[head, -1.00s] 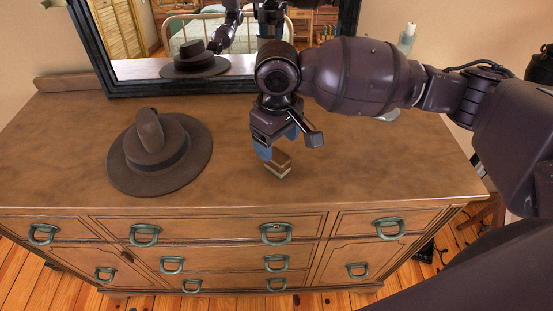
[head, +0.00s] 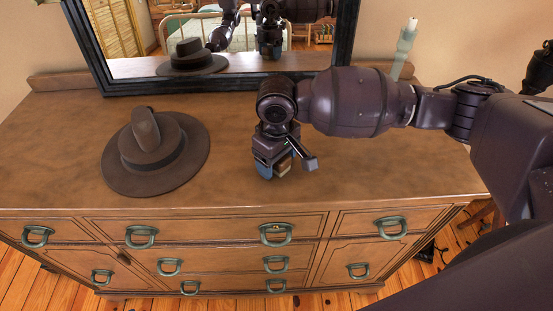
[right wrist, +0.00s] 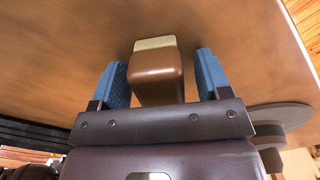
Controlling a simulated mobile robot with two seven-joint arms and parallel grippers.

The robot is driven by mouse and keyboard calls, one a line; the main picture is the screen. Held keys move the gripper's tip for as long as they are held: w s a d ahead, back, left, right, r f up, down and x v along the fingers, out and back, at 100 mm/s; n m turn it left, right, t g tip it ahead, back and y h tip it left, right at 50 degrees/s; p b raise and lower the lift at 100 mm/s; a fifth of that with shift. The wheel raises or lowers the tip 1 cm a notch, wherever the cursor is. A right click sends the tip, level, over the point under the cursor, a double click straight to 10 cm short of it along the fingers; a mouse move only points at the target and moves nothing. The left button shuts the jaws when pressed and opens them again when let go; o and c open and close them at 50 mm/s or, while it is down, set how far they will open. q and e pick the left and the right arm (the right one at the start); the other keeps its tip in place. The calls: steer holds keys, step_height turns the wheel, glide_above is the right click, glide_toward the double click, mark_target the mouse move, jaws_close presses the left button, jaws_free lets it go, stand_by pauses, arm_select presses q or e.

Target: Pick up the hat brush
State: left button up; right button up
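The hat brush (head: 284,168) is a small brown wooden block with a pale bristle strip, on the dresser top. My right gripper (head: 275,171) is lowered over it, pointing down, and partly hides it in the head view. In the right wrist view, the hat brush (right wrist: 158,78) lies between the two blue fingers. A gap shows on each side, so the gripper is open and not clasping it. My left gripper is not in view.
A brown brimmed hat (head: 157,152) sits on the dresser (head: 225,185) to the left of the brush. A dark-framed mirror (head: 345,50) stands behind. A pale green candle (head: 404,48) is at the back right. The dresser top between hat and gripper is clear.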

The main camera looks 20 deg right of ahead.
steer(key=c, duration=1)
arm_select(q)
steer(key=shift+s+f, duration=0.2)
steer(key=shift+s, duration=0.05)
arm_select(e)
steer(key=shift+r, duration=0.1)
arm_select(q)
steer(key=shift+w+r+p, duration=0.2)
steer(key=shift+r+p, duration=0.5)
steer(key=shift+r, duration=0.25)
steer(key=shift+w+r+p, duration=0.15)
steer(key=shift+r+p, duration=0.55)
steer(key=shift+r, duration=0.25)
arm_select(e)
steer(key=shift+r, duration=9.95)
